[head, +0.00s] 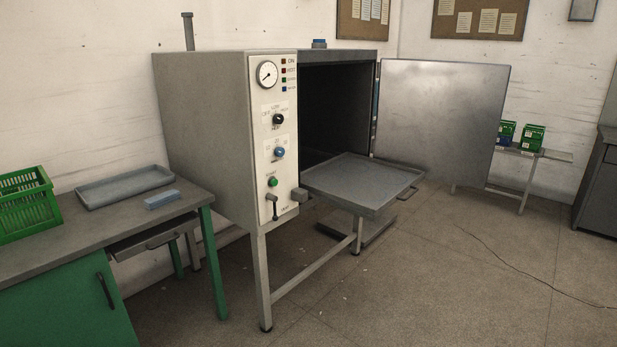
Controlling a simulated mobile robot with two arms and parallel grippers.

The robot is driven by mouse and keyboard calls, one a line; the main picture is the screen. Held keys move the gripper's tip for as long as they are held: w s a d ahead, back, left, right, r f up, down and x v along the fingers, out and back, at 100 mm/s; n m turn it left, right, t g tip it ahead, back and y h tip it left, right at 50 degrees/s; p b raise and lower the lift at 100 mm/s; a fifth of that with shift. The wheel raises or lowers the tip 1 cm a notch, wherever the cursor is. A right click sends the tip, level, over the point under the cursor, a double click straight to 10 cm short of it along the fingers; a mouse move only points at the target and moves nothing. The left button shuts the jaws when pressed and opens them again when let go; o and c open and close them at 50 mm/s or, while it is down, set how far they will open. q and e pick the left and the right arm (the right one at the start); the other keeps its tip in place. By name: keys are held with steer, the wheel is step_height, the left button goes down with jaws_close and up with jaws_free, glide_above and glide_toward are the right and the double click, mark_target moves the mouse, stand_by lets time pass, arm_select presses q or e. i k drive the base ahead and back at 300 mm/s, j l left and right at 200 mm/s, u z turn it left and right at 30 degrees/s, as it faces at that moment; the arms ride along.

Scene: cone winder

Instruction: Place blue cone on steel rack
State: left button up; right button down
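I see no cone and cannot make out a steel rack in the head view. Neither of my grippers is in view. A grey metal oven-like cabinet (207,140) stands in the middle with its door (440,118) swung open to the right. A flat grey tray (362,183) sticks out of its opening, and its top looks empty. The inside of the cabinet is dark.
At left, a green-fronted workbench (70,305) holds a green crate (28,207), a grey tray (125,186) and a small blue block (162,200). Its drawer is partly open. Small green bins (531,137) stand on a low table at right.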

mark_target(357, 179)
steer(key=i+l, duration=0.25)
steer(key=i+l+u, duration=0.1)
steer(key=i+l, duration=0.15)
steer(key=l, duration=0.2)
steer(key=i+l, duration=0.25)
steer(key=l, duration=0.15)
steer(key=i+l+u, duration=0.1)
steer(key=i+l, duration=0.5)
steer(key=i+l+u, duration=0.1)
steer(key=i+l, duration=0.25)
steer(key=l, duration=0.15)
steer(key=i+l, duration=0.35)
steer(key=l+u, duration=0.05)
steer(key=l, duration=0.05)
